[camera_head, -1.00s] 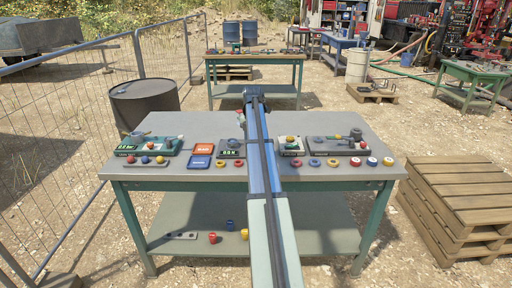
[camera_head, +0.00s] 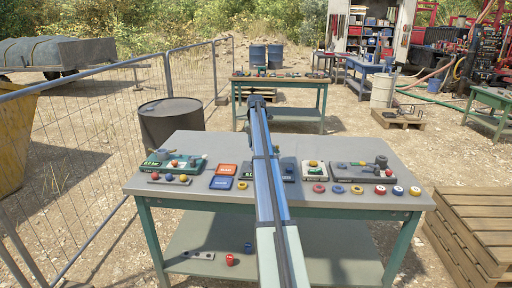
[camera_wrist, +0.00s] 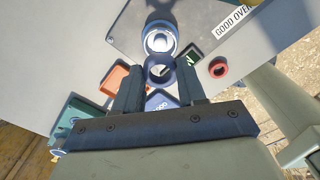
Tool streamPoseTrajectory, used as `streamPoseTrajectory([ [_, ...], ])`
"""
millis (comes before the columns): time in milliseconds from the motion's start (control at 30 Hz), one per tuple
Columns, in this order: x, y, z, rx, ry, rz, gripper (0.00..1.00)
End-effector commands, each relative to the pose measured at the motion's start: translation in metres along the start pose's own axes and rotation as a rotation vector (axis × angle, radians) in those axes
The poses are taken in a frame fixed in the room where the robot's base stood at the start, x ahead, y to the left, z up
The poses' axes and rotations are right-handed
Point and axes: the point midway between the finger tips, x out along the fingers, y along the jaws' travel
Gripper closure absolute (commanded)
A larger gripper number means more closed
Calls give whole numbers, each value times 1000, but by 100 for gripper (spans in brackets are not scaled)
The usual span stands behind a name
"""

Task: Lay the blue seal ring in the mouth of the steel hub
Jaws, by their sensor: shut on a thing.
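In the wrist view, my gripper (camera_wrist: 160,76) is shut on the blue seal ring (camera_wrist: 149,69), a dark blue ring held between the fingertips. The steel hub (camera_wrist: 149,40), a round pale metal part with a ringed mouth, stands just beyond the ring in the picture, on a grey plate. The ring is beside the hub in this view, not over its mouth; the height gap cannot be told. In the head view my arm covers this spot, and I cannot make out the hub or held ring there.
A red ring (camera_wrist: 217,68) lies right of the fingers. An orange tray (camera_head: 227,169) and a blue tray (camera_head: 221,183) lie left of my arm on the workbench (camera_head: 400,202). Several coloured rings and caps line its front edge. A fixture board (camera_head: 365,174) lies at right.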

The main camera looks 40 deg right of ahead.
Motion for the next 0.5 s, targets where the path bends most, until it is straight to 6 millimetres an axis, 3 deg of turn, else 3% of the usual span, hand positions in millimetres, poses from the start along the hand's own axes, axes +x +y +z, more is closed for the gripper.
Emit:
streamPoseTrajectory([
  [500,35,-1,0,0,1,-1,88],
])
